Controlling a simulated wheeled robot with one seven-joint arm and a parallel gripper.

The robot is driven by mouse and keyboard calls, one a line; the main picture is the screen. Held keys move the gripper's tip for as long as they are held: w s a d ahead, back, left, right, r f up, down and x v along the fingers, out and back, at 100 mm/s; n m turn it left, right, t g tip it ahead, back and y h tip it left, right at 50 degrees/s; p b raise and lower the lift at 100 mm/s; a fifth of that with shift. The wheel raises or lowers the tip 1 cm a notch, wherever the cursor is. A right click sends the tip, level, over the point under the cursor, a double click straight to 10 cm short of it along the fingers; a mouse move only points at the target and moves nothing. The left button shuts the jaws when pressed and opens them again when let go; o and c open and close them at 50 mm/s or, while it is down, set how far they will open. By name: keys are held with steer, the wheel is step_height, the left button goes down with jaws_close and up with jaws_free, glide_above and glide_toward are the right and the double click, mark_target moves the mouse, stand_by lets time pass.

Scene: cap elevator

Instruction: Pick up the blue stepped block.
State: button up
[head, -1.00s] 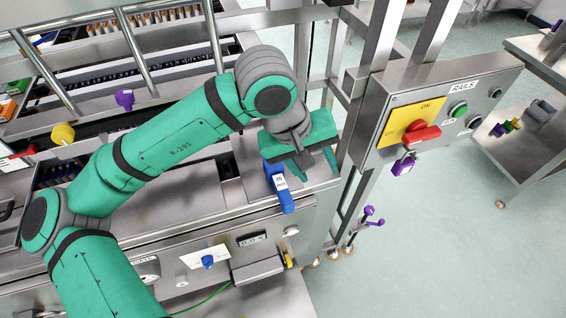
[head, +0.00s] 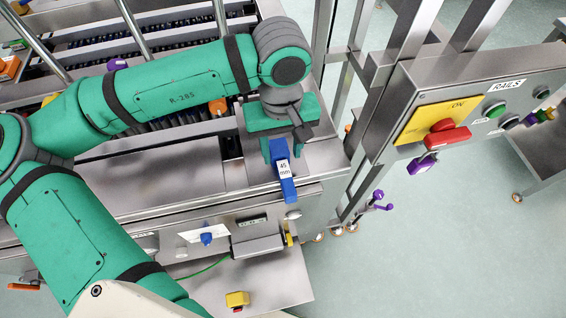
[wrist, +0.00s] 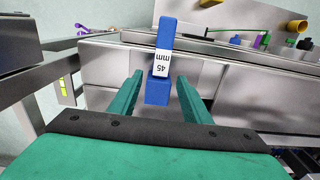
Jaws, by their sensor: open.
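The blue stepped block (head: 286,188) has a white "45 mm" label and rests on the steel top near the machine's front right corner. One end reaches toward the front edge. My gripper (head: 280,150) is open, with its two green fingers at the block's rear end. The far end of the block extends past the fingertips. I cannot tell whether a finger touches it.
A steel control box (head: 465,105) with a red switch (head: 447,138) and a hanging purple padlock (head: 422,164) stands at the right. An upright steel post (head: 372,110) stands close to my gripper's right. Left of the block the steel top (head: 150,180) is bare.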

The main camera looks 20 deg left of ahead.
mark_target(282, 163)
steer(key=f, duration=0.5)
steer(key=shift+s+d, duration=0.1)
steer(key=shift+s, duration=0.1)
steer(key=shift+r, duration=0.1)
steer(key=shift+c, duration=0.4)
steer(key=c, duration=1)
steer(key=shift+o, duration=0.2)
